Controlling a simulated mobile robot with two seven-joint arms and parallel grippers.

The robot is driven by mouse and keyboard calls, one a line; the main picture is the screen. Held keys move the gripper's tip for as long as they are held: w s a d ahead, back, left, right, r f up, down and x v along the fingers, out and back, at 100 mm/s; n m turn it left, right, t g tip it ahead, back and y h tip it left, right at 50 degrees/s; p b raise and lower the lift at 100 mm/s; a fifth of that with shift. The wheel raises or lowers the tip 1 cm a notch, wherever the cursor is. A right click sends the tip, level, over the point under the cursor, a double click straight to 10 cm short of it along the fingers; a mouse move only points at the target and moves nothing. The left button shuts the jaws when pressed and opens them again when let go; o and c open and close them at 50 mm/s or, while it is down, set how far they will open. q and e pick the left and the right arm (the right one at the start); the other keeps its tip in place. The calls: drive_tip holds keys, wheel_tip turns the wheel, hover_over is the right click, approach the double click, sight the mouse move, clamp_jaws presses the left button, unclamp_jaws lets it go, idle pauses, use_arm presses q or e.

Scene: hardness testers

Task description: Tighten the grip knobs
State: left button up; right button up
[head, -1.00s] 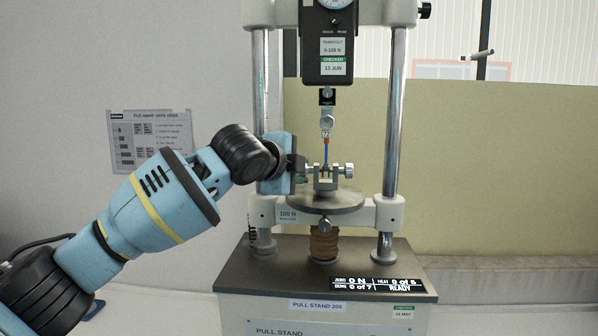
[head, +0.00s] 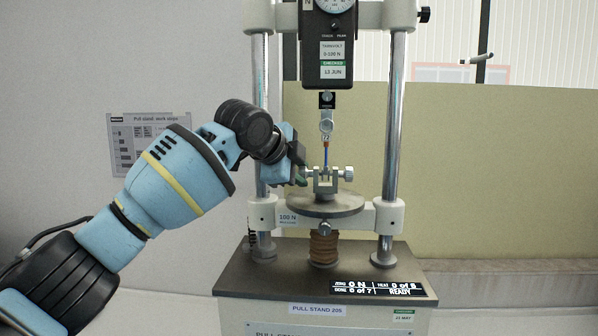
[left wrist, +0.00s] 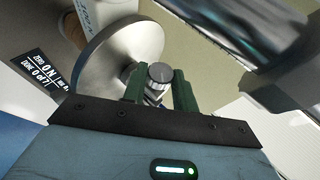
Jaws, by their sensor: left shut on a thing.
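A small grip vise (head: 325,184) stands on the round metal plate (head: 335,205) of the pull stand, with a silver grip knob on each side. The right knob (head: 348,173) is free, with nothing touching it. My left gripper (head: 304,177) comes in from the left and is shut on the left knob. In the left wrist view the left knob's round, ridged end (left wrist: 160,73) sits between the two green fingers (left wrist: 158,88). In the head view the fingers partly hide this knob. A thin blue and red specimen (head: 326,155) runs upright from the vise to the upper hook. My right gripper is not in view.
Two chrome columns (head: 394,130) flank the vise; my left wrist is close to the left one. The force gauge (head: 327,45) hangs above. A display (head: 378,288) on the base reads 0 N and READY. The space right of the vise is clear.

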use_arm(q)
drive_tip(key=o, duration=1)
drive_tip(key=shift+v, duration=3.9)
